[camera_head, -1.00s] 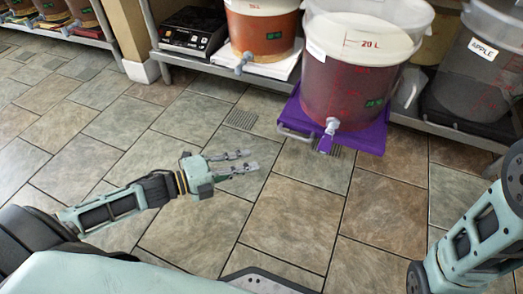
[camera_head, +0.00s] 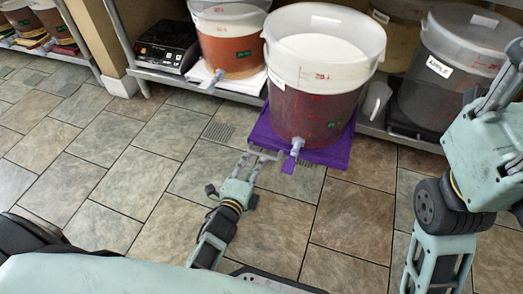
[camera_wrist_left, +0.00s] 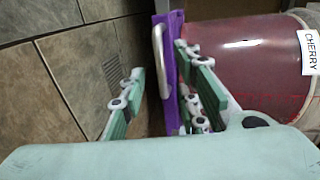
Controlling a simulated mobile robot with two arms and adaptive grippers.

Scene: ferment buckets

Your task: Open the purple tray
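The purple tray (camera_head: 325,153) lies at the front of the shelf, under a bucket (camera_head: 315,85) of dark red liquid marked CHERRY in the left wrist view (camera_wrist_left: 311,52). Its pale bar handle (camera_head: 262,152) is on its front left. My left gripper (camera_head: 256,160) is at the handle. In the left wrist view my left gripper (camera_wrist_left: 158,88) is open, with the handle (camera_wrist_left: 158,55) between its spread fingers and the purple front (camera_wrist_left: 172,75) close by the right finger. My right gripper (camera_head: 500,80) is raised at the right edge, partly cut off.
A tap (camera_head: 296,147) with a purple lever sticks out from the bucket over the tray front. An orange bucket (camera_head: 228,40) and a black scale (camera_head: 168,45) stand to the left, an APPLE bucket (camera_head: 455,70) to the right. The tiled floor ahead is clear.

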